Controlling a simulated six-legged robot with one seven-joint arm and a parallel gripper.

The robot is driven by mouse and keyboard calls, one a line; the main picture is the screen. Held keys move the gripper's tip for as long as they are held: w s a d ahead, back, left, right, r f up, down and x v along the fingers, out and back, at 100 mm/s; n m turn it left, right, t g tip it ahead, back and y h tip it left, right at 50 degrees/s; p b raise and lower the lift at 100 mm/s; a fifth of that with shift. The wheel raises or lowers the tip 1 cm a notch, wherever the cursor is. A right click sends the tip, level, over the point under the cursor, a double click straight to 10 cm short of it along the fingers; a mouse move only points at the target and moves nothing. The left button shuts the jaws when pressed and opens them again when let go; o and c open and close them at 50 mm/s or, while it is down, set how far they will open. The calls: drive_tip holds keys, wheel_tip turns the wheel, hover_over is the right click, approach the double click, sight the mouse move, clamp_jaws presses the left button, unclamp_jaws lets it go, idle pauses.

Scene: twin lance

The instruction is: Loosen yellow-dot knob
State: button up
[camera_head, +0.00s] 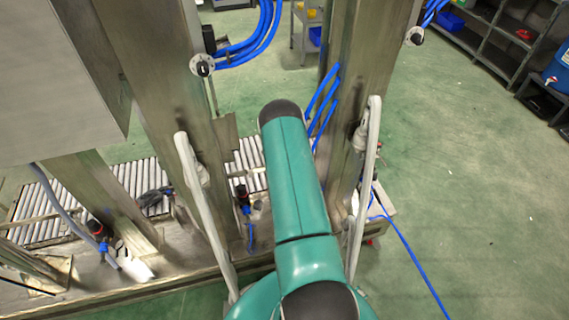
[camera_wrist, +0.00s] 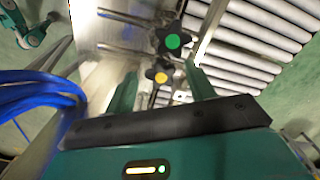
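The yellow-dot knob (camera_wrist: 157,76) is black and lobed with a yellow centre. It shows in the wrist view, seen between my two teal fingers. My gripper (camera_wrist: 160,72) is open, with a finger on each side of the knob in the picture. I cannot tell how far the fingertips are from it, and no contact shows. A larger black knob with a green dot (camera_wrist: 173,41) sits just beyond it, up and to the right. In the head view my arm hides the gripper, and I cannot make out the yellow-dot knob.
Blue hoses (camera_wrist: 40,98) run along the left in the wrist view. A roller conveyor (camera_wrist: 262,40) lies at the upper right. In the head view, steel posts (camera_head: 160,110) flank my arm, with a dial (camera_head: 202,66) on the left one. Green floor is open at right.

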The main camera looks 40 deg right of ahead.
wheel_tip(320, 180, up, 14)
drive_tip(key=shift+f, duration=0.15)
idle(0.6)
drive_tip(key=shift+s+a, duration=0.1)
idle(0.5)
